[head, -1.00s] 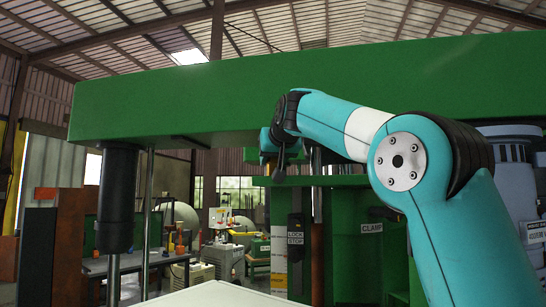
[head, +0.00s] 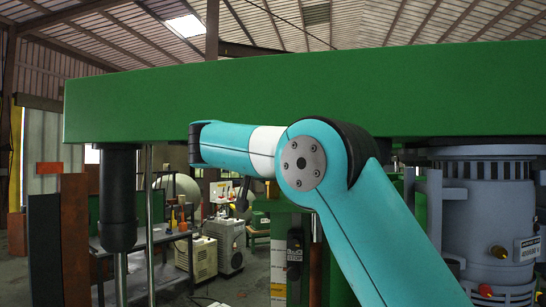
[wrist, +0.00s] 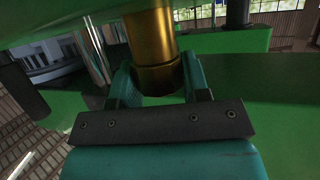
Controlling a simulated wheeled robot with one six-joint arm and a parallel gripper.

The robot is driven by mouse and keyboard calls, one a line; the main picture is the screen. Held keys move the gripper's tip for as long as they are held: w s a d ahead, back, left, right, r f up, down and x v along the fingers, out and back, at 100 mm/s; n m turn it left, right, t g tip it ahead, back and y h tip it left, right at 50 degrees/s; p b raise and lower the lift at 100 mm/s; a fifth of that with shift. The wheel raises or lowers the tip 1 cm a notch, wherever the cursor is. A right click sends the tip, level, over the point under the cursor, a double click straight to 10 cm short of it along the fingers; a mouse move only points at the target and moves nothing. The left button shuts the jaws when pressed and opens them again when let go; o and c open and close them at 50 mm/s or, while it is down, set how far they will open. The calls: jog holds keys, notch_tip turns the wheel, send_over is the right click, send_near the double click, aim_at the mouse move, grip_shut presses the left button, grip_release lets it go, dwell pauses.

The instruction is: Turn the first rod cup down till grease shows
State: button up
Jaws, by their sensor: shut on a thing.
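In the wrist view, a brass-coloured cylinder (wrist: 151,35) with a ringed lower end, which looks like the rod cup, stands between the two teal fingers of my gripper (wrist: 160,80). My gripper is shut on its lower end. I cannot see grease on it. The cylinder's upper end is cut off by the frame and the green body above. In the head view, my arm reaches left below the green beam (head: 330,90); the gripper and the cup cannot be made out there.
A black cylinder with a bright rod (head: 118,200) hangs from the beam at left. A grey motor-like unit (head: 485,220) with a brass fitting stands at right. A workbench (head: 150,250) and machines stand behind. In the wrist view, bright rods (wrist: 95,55) stand close at left.

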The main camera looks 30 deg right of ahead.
jog(key=shift+r+m+g+h+p, duration=0.2)
jog(key=shift+m+g+h+p, duration=0.5)
jog(key=shift+p, duration=1.05)
jog(key=shift+f+m+g, duration=0.1)
jog(key=shift+m+g, duration=0.2)
jog(key=shift+m, duration=0.1)
jog(key=o, duration=0.9)
